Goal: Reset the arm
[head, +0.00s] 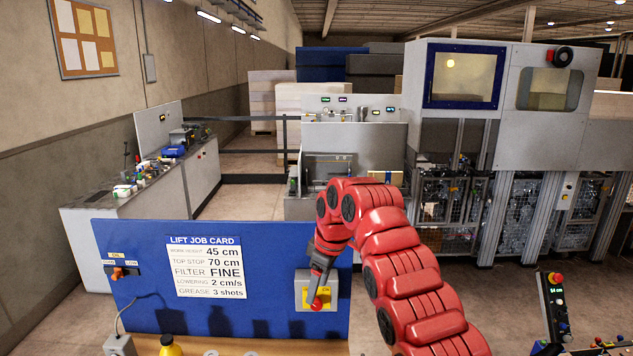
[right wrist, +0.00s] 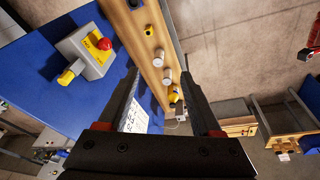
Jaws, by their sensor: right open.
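My right arm (head: 405,270) is red and reaches from the lower right to the blue panel (head: 130,300). My right gripper (head: 319,285) hangs in front of a grey and yellow switch box (head: 302,292) with a red button (head: 317,305). In the right wrist view the gripper (right wrist: 160,80) is open, with nothing between its fingers. There the switch box (right wrist: 75,58) with its red button (right wrist: 104,44) lies to the left of the fingers, apart from them. Whether the gripper touches the box in the head view is hard to tell. My left gripper is not in view.
A lift job card (head: 206,267) and a small switch with an orange lever (head: 119,273) are on the panel. A wooden ledge (right wrist: 145,45) below it holds a yellow bottle (head: 170,346) and small cylinders. A control pendant (head: 553,308) stands at the right. Machines stand behind.

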